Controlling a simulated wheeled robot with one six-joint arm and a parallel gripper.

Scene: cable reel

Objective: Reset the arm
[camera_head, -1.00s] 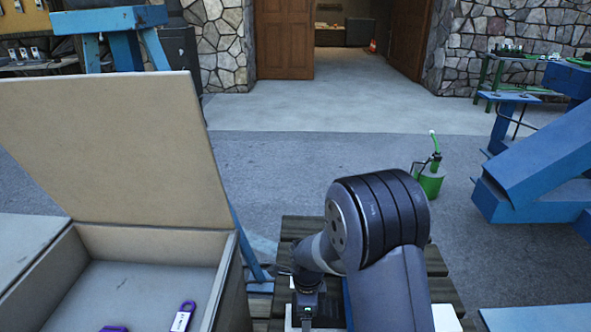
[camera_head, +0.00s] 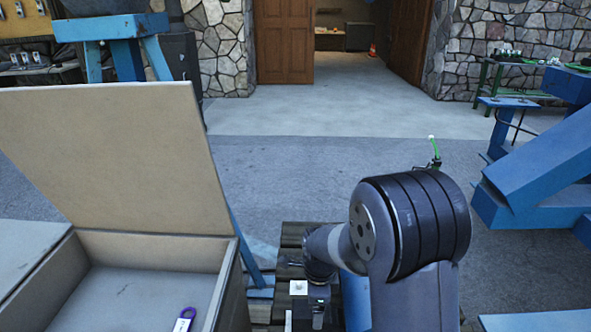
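My arm rises from the bottom of the head view, right of centre, with its large dark joint over the wooden slatted surface (camera_head: 292,236). The arm folds back to the left and down from that joint.
An open box (camera_head: 150,248) with its lid (camera_head: 115,150) raised stands at the left. A purple-ended tag (camera_head: 185,320) lies inside it. Blue steel beams (camera_head: 535,170) stand at the right. The grey floor ahead is clear up to the open doorway (camera_head: 345,70).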

